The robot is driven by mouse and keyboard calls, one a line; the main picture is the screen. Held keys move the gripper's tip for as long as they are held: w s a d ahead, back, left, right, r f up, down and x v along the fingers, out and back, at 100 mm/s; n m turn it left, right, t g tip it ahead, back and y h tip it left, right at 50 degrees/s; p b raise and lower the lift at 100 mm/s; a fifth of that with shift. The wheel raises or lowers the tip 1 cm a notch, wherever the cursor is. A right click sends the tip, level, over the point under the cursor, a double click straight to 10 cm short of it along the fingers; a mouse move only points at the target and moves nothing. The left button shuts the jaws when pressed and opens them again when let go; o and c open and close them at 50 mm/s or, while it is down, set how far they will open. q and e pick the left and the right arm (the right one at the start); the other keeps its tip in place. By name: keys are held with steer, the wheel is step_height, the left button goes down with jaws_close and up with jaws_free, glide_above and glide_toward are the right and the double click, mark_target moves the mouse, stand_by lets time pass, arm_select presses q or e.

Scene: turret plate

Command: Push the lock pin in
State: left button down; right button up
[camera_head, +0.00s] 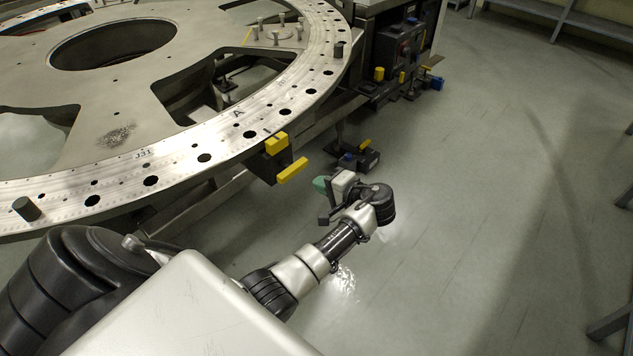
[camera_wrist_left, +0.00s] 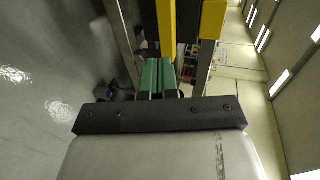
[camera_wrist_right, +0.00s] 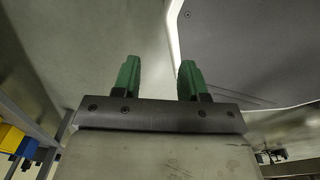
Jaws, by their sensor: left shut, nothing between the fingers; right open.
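The round metal turret plate (camera_head: 195,150) fills the left of the head view. At its near right rim sit a yellow block (camera_head: 277,144) and, below it, a yellow bar (camera_head: 292,170) jutting out from a dark housing. The bar may be the lock pin; I cannot tell for certain. My left gripper (camera_head: 319,185) is shut and empty, just right of the bar's outer end. In the left wrist view its green fingers (camera_wrist_left: 157,76) are together, close below the yellow bar (camera_wrist_left: 166,30); contact is unclear. My right gripper (camera_wrist_right: 158,76) is open and empty, seen only in the right wrist view.
A dark control box (camera_head: 400,50) with yellow and blue parts stands beyond the plate. A dark foot (camera_head: 360,158) stands on the floor behind my left gripper. The floor (camera_head: 480,200) to the right is clear. Grey bench frames (camera_head: 612,322) stand at the right edge.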

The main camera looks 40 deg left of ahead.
arm_select(q)
steer(key=v, duration=0.7)
arm_select(e)
steer(key=shift+a+f, duration=0.25)
steer(key=shift+a, duration=0.65)
steer(key=shift+d, duration=0.1)
arm_select(q)
steer(key=s+d+f+m+t+h+p, duration=0.1)
steer(key=s+f+m+h, duration=0.45)
steer(key=f, duration=0.95)
steer(key=s+d+f+m+h+p, duration=0.1)
steer(key=s+d+f+h, duration=0.15)
steer(key=s+f, duration=0.9)
steer(key=s+f+n+h, duration=0.1)
steer(key=s+f+h, duration=0.1)
steer(key=s+f, duration=0.3)
steer(key=s+f+n+h+p, duration=0.1)
steer(key=s+f, duration=0.4)
steer(key=s, duration=0.8)
steer(key=s+d+f+n+g+h, duration=0.1)
steer(key=s+f+n+h, duration=0.2)
steer(key=s, duration=0.6)
step_height(320, 180, down, 3)
steer(key=shift+s+r+h, duration=0.1)
steer(key=shift+s+h, duration=0.2)
steer(key=shift+s, duration=0.05)
arm_select(e)
step_height(320, 180, up, 4)
steer(key=shift+f, duration=0.15)
